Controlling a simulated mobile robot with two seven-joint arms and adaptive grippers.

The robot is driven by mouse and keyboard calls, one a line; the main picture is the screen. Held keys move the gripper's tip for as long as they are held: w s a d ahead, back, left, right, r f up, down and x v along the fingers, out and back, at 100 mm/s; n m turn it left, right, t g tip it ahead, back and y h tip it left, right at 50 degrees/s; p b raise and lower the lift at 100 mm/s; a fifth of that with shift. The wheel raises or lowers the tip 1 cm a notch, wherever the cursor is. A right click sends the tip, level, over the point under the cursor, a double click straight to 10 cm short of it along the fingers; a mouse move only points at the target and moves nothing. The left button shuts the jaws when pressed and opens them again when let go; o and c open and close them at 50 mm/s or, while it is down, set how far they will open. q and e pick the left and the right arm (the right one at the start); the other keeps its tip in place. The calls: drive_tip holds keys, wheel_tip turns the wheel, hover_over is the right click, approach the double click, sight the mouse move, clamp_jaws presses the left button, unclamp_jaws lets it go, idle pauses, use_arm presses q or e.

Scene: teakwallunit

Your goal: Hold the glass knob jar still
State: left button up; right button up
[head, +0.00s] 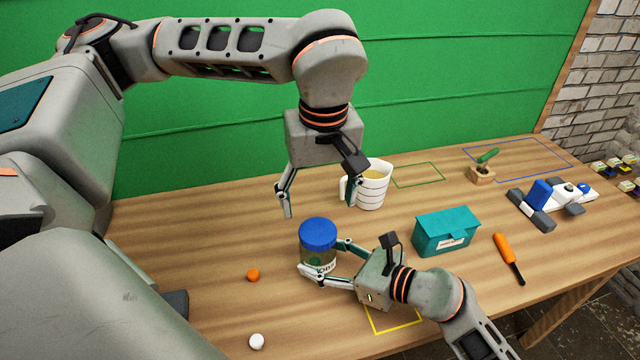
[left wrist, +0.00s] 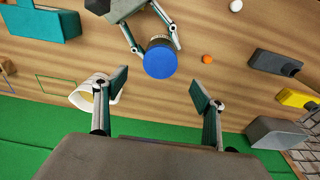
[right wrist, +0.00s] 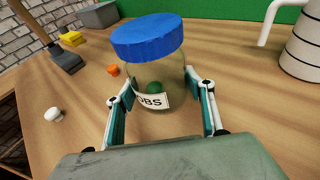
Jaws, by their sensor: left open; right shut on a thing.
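The glass knob jar (head: 318,246) stands upright on the wooden table with its blue lid (head: 318,233) on. Its label, partly readable as "OBS", and a green knob inside show in the right wrist view (right wrist: 153,88). My right gripper (head: 325,257) is shut on the jar from the right, one finger on each side of the glass. My left gripper (head: 318,204) is open and empty, above and behind the jar, pointing down. In the left wrist view the blue lid (left wrist: 160,60) lies beyond the open fingertips.
An orange knob (head: 253,275) and a white knob (head: 256,341) lie left of the jar. A striped white jug (head: 372,186) stands behind it. A teal box (head: 446,231) and an orange-handled tool (head: 503,249) lie to the right. A yellow outline (head: 393,331) marks the front.

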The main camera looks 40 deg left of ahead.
sight(318, 230)
use_arm(q)
drive_tip(key=f, duration=0.8)
drive_tip(key=shift+w+a, duration=0.3)
drive_tip(key=shift+a, duration=0.05)
drive_tip(key=shift+c, duration=0.5)
drive_tip(key=c, duration=1.4)
drive_tip(key=m, duration=0.6)
drive_tip(key=shift+s+a+f+h, duration=0.1)
drive_tip(key=shift+h, duration=0.2)
drive_tip(key=shift+c, duration=0.2)
drive_tip(key=o, duration=1.5)
wheel_tip(318, 230, up, 12)
drive_tip(key=s, duration=0.1)
drive_tip(key=shift+s+d, duration=0.15)
drive_tip(key=shift+d, duration=0.05)
use_arm(e)
drive_tip(key=o, duration=0.8)
